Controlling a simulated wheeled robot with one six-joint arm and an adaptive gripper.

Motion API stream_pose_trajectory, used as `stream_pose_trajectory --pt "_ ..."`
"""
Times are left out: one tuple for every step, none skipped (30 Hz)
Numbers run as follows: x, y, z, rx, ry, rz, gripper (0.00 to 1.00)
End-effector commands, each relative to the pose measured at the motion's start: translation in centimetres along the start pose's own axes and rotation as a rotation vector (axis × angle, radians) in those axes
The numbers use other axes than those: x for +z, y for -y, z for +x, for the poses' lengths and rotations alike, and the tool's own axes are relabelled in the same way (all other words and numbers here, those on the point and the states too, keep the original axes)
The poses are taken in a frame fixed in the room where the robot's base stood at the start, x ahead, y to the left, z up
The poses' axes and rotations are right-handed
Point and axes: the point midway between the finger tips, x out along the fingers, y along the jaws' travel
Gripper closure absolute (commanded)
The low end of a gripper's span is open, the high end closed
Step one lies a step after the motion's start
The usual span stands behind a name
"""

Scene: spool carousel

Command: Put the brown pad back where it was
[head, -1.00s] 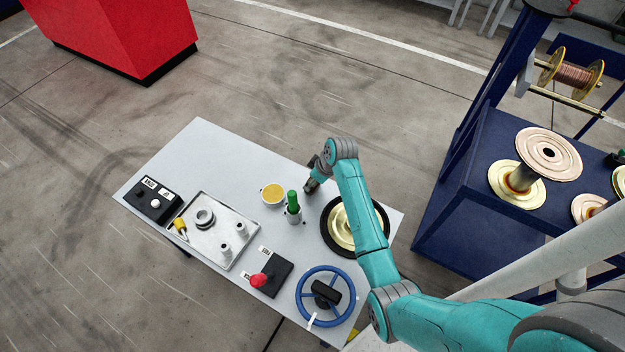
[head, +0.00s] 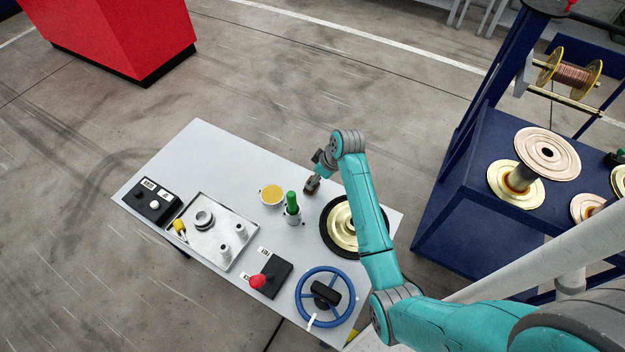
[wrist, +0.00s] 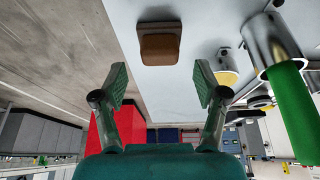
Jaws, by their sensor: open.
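The brown pad (wrist: 160,45) is a small block with a darker brown back part. It rests on the pale table top in the wrist view, near the table's edge. In the head view the small brown shape (head: 312,185) below my gripper appears to be this pad. My gripper (wrist: 160,80) is open and empty, its two green-padded fingers spread apart. The pad lies beyond the fingertips, roughly centred between them, with a visible gap. In the head view my gripper (head: 321,163) is small and partly hidden by my wrist.
A green-handled tool in a metal cup (head: 292,215) and a yellow-topped dish (head: 272,195) stand close by. A black-rimmed gold spool (head: 341,225) lies under my arm. A metal tray (head: 205,255), blue handwheel (head: 301,298) and red-knobbed box (head: 277,279) occupy the table's front.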

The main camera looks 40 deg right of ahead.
Motion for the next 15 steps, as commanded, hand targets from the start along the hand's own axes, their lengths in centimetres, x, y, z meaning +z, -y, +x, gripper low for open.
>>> stream_pose_trajectory --pt "0.0 -0.1 -1.2 0.003 -0.002 0.000 0.28" --pt "0.0 -0.1 -1.8 0.003 -0.002 0.001 0.28" --pt "0.0 -0.1 -2.6 0.003 -0.002 0.001 0.28" --pt "0.0 -0.1 -3.2 0.002 -0.002 0.001 0.28" --pt "0.0 -0.1 -3.7 0.002 -0.002 0.000 0.28" --pt "0.0 -0.1 -4.4 0.002 -0.002 0.000 0.28" --pt "0.0 -0.1 -4.9 0.002 -0.002 0.000 0.28" --pt "0.0 0.0 -5.3 0.001 -0.002 0.000 0.28" --pt "0.0 0.0 -5.9 0.001 -0.002 0.000 0.28" --pt "0.0 -0.1 -6.2 0.001 -0.002 0.000 0.28" --pt "0.0 -0.1 -6.5 0.001 -0.001 0.001 0.28" --pt "0.0 0.0 -6.9 0.000 -0.001 0.001 0.28" --pt "0.0 -0.1 -7.1 0.001 -0.001 0.001 0.28" --pt "0.0 -0.1 -7.3 0.001 -0.001 0.001 0.28" --pt "0.0 0.0 -7.4 0.001 -0.001 0.001 0.28"
